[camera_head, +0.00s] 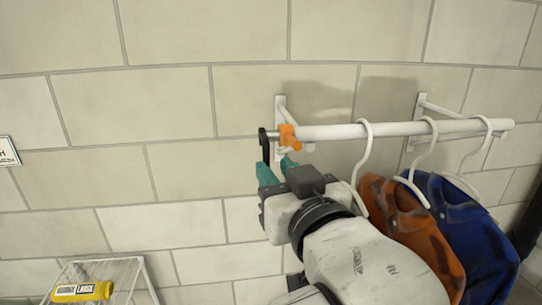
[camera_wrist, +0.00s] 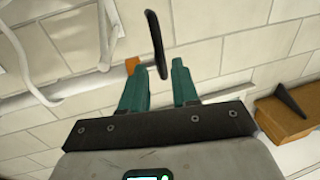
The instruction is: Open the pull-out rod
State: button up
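The white pull-out rod (camera_head: 340,131) runs level along the wall on white brackets. An orange piece (camera_head: 289,136) sits near its left end; it also shows in the wrist view (camera_wrist: 132,65). A black handle (camera_head: 264,147) hangs from the rod's left end, and it stands upright in the wrist view (camera_wrist: 157,45). My gripper (camera_head: 277,168) is just below the left end. Its two teal fingers are apart in the wrist view (camera_wrist: 160,72), with the handle's lower end near the gap between the fingertips. I cannot tell whether they touch it.
An orange garment (camera_head: 412,225) and a blue garment (camera_head: 465,235) hang on white hangers to the right, close to my arm. A white wire rack (camera_head: 140,275) with a yellow LARGE label (camera_head: 82,291) is at lower left.

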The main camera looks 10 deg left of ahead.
aim_at(267, 163)
jog(key=shift+p+x, duration=0.3)
jog(key=shift+x, duration=2.05)
jog(key=shift+s+a, duration=0.1)
grip_shut()
